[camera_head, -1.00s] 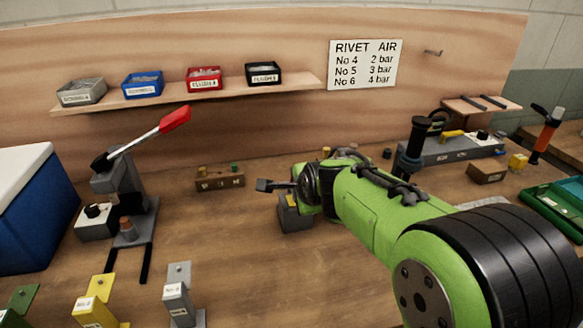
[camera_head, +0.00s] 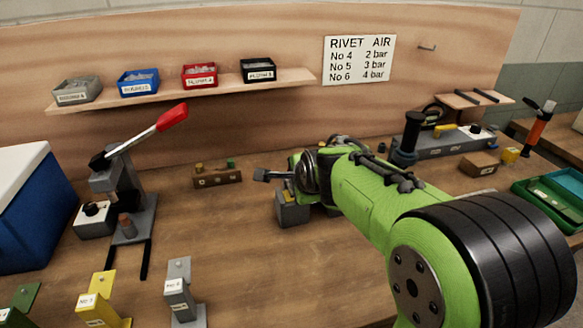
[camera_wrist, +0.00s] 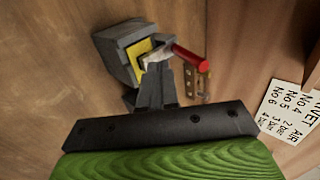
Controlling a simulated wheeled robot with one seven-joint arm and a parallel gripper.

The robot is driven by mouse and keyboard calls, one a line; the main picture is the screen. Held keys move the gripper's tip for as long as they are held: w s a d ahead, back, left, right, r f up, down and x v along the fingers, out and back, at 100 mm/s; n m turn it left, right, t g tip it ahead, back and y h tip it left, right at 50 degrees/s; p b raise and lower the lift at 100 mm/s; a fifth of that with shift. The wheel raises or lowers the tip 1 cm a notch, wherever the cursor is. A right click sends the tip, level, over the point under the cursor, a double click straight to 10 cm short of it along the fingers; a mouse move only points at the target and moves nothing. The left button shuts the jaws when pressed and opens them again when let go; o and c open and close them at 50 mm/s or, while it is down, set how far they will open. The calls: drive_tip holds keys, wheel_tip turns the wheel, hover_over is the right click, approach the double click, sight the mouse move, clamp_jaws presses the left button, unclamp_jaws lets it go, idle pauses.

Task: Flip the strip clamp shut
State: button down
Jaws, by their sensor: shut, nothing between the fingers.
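The strip clamp appears to be the grey block with a yellow insert (camera_wrist: 128,47) in the wrist view, with a pale lever ending in a red handle (camera_wrist: 190,58). In the head view, its grey body (camera_head: 292,212) stands on the bench, partly hidden by my arm; the lever cannot be made out there. My gripper (camera_head: 261,174) is shut and empty, pointing left just above the block. In the wrist view, the gripper's fingertips (camera_wrist: 158,68) are close beside the lever and red handle; I cannot tell whether they touch. The lever lies out to the side, over the bench.
A small brown block (camera_head: 217,177) lies left of my gripper. A lever press with a red grip (camera_head: 172,117) stands further left. Coloured stands (camera_head: 98,300) are at the front left. A black post tool (camera_head: 408,140) is behind my arm. The bench between is clear.

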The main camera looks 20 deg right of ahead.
drive_tip(key=p+v, duration=0.2)
drive_tip(key=v, duration=0.9)
drive_tip(key=shift+s, duration=0.4)
drive_tip(key=s+r+n+g+p, duration=0.1)
drive_tip(key=s+n+p, duration=0.3)
drive_tip(key=s+n, duration=0.5)
drive_tip(key=s+a+r+n+g+p, duration=0.1)
drive_tip(key=s+n+p, duration=0.3)
drive_tip(key=s+n, duration=0.5)
drive_tip(key=s+r+g, duration=0.1)
drive_tip(key=s, duration=0.2)
drive_tip(key=shift+s+g+p, duration=0.3)
drive_tip(key=shift+p, duration=0.1)
